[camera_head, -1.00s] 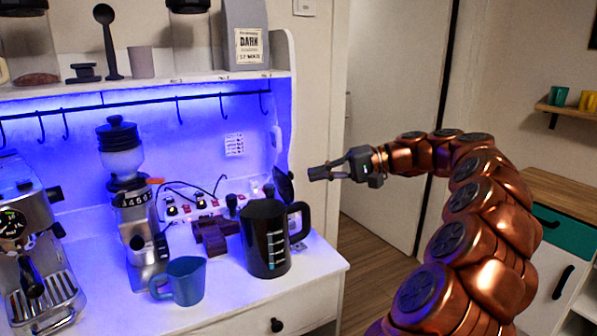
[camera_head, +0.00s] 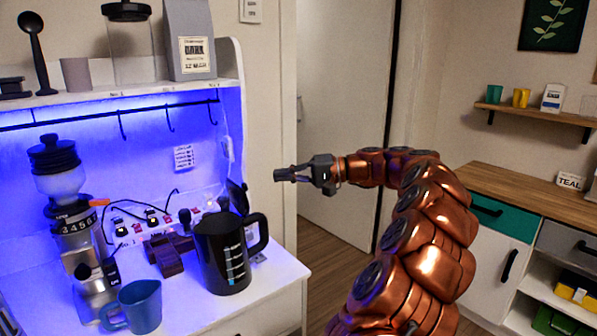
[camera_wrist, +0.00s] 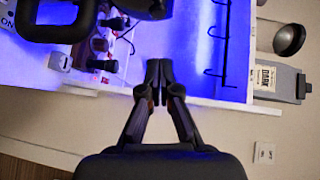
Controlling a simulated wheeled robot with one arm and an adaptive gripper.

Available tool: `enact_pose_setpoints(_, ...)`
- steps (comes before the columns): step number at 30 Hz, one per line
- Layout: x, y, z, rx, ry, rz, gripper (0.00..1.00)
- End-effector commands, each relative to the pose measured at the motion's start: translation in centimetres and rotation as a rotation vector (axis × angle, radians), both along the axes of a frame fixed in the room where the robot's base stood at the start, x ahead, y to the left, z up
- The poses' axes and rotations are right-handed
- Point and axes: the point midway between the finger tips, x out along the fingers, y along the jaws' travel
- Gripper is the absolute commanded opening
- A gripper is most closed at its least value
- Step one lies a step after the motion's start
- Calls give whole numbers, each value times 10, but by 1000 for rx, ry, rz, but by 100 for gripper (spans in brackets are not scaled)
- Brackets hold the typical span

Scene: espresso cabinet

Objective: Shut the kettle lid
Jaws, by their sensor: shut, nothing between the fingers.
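The black kettle (camera_head: 222,268), with a level scale on its side, stands upright on the right part of the white counter. Its handle points right in the head view and also shows at the top left of the wrist view (camera_wrist: 52,33). The dark kettle lid (camera_head: 238,197) stands raised behind the kettle's top, so it is open. A dark rounded part at the top of the wrist view may be the lid; I cannot tell. My gripper (camera_head: 282,175) is shut and empty. It is in the air, above and to the right of the kettle, apart from the lid. It also shows in the wrist view (camera_wrist: 158,75).
A blue mug (camera_head: 142,306) and the coffee grinder (camera_head: 75,235) stand left of the kettle. A brown block (camera_head: 165,255) lies behind it. A hook rail (camera_head: 110,117) and shelf (camera_head: 140,95) are above. Right of the cabinet there is open air before the door (camera_head: 340,90).

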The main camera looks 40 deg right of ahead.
Motion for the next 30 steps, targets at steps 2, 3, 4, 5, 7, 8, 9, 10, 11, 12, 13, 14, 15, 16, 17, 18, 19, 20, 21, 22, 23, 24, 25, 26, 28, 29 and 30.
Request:
enact_pose_setpoints(2,10,10,0,2,2,1,0)
enact_pose_setpoints(3,15,15,-1,3,3,1,0)
enact_pose_setpoints(4,19,19,-2,3,3,2,0)
enact_pose_setpoints(5,22,23,-2,3,3,3,0)
enact_pose_setpoints(7,21,28,-3,1,-1,0,0)
enact_pose_setpoints(8,21,30,-3,1,-1,-1,0)
enact_pose_setpoints(9,21,34,-4,1,0,-1,0)
enact_pose_setpoints(10,21,36,-4,1,0,-1,0)
enact_pose_setpoints(11,21,39,-5,1,1,0,0)
enact_pose_setpoints(12,21,42,-6,0,0,0,0)
enact_pose_setpoints(13,21,44,-6,0,0,0,0)
enact_pose_setpoints(14,21,46,-6,1,-1,0,0)
enact_pose_setpoints(15,21,49,-7,1,-1,1,0)
enact_pose_setpoints(16,21,51,-8,1,-1,1,0)
enact_pose_setpoints(17,21,52,-8,1,0,1,0)
enact_pose_setpoints(18,21,54,-9,2,1,1,0)
enact_pose_setpoints(19,21,56,-9,2,1,1,0)
enact_pose_setpoints(20,21,57,-10,3,1,0,0)
enact_pose_setpoints(21,22,58,-10,2,1,0,0)
enact_pose_setpoints(22,22,58,-10,1,1,-1,0)
enact_pose_setpoints(23,22,59,-11,1,1,-1,0)
enact_pose_setpoints(24,22,59,-11,1,1,-1,0)
enact_pose_setpoints(25,22,59,-11,1,0,-2,0)
enact_pose_setpoints(26,22,59,-11,1,0,-2,0)
enact_pose_setpoints(28,22,59,-11,0,0,-2,0)
enact_pose_setpoints(29,22,59,-11,0,0,-2,0)
enact_pose_setpoints(30,22,59,-11,0,0,-2,0)
